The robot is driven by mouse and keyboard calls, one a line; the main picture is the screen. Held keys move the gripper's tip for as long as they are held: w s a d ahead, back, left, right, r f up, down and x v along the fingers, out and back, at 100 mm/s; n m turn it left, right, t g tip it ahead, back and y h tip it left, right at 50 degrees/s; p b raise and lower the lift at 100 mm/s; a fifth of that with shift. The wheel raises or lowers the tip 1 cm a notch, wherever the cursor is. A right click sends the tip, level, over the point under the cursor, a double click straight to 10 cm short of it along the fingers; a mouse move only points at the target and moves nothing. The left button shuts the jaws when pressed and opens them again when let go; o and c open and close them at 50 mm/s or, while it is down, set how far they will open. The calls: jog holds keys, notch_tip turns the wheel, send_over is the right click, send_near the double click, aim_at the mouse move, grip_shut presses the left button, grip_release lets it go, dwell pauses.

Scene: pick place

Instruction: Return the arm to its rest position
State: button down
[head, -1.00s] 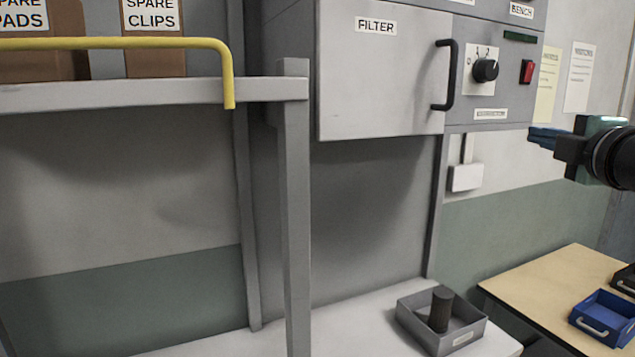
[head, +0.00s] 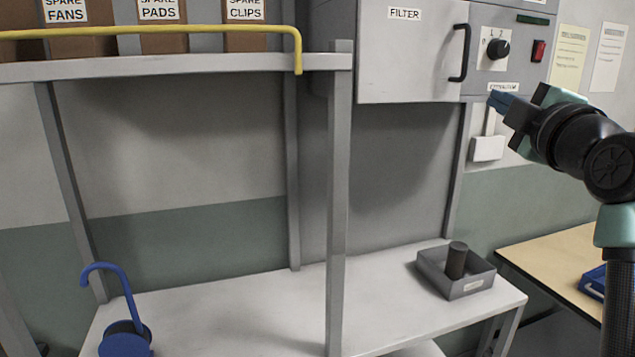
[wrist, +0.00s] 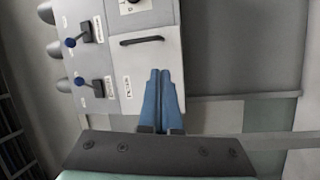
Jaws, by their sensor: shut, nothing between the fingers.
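My gripper (head: 498,100) is at the right of the head view, in front of the wall and just below the control panel of the filter cabinet. Its blue fingers point left and hold nothing. In the wrist view the two blue fingers (wrist: 162,98) lie side by side, shut, with the grey cabinet door (wrist: 150,75) and its black handle beyond them. My dark wrist and arm fill the right edge of the head view.
A grey tray (head: 428,277) with a dark cylinder (head: 457,261) stands on the white bench (head: 270,312). A blue hooked object (head: 125,340) is at the bench's left. A shelf with a yellow rail (head: 150,39) holds boxes. A wooden table (head: 560,255) stands at right.

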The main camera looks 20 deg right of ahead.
jog(key=a+r+m+t+y, duration=0.2)
jog(key=a+m+t, duration=0.1)
jog(key=a, duration=1.2)
jog(key=a+r+m+t+y, duration=0.2)
jog(key=a+t+y, duration=0.1)
jog(key=a, duration=1.2)
jog(key=s+a+r+m+t+y, duration=0.2)
jog(key=s+a+m, duration=0.3)
jog(key=s+a, duration=0.7)
jog(key=shift+s+a+r+m+t+y, duration=0.3)
jog(key=shift+a+r+t, duration=0.3)
jog(key=shift+t, duration=0.2)
jog(key=shift+w+d, duration=0.1)
jog(key=shift+d, duration=0.05)
